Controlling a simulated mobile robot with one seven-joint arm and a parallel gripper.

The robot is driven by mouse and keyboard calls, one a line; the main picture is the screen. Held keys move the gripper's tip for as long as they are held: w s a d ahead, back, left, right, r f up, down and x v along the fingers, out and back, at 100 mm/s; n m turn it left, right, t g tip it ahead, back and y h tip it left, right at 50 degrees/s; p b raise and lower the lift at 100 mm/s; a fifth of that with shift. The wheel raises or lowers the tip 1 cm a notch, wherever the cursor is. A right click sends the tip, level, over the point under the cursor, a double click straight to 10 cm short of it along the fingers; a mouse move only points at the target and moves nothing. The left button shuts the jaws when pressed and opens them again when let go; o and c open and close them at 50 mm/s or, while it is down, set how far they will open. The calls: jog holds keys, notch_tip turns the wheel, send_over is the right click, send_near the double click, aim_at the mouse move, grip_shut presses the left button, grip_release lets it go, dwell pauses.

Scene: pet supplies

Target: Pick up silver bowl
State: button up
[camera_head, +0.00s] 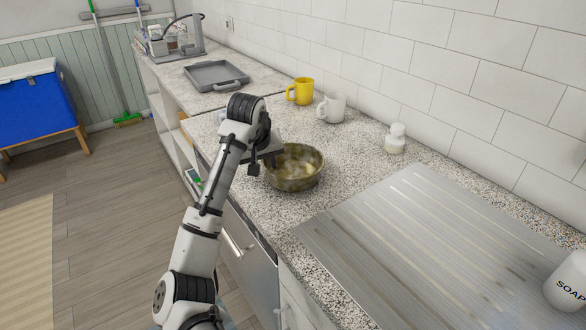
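The bowl (296,171) stands upright on the speckled countertop near its front edge. It looks shiny and brownish-gold, with a lighter inside, rather than plain silver. My arm reaches up from the bottom of the view. My gripper (263,165) is at the bowl's left side, by its rim. The gripper is small, dark and partly hidden by the wrist. I cannot tell whether it touches the bowl or whether its fingers are open or shut.
A yellow mug (301,91), a white mug (331,107) and a small white bottle (396,138) stand behind the bowl. A grey tray (215,75) lies farther back. A ridged metal drainboard (430,250) and soap bottle (567,283) are at the right. A tiled wall bounds the counter.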

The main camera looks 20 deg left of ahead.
grip_shut()
jog(key=shift+r, duration=0.1)
dwell(0.3)
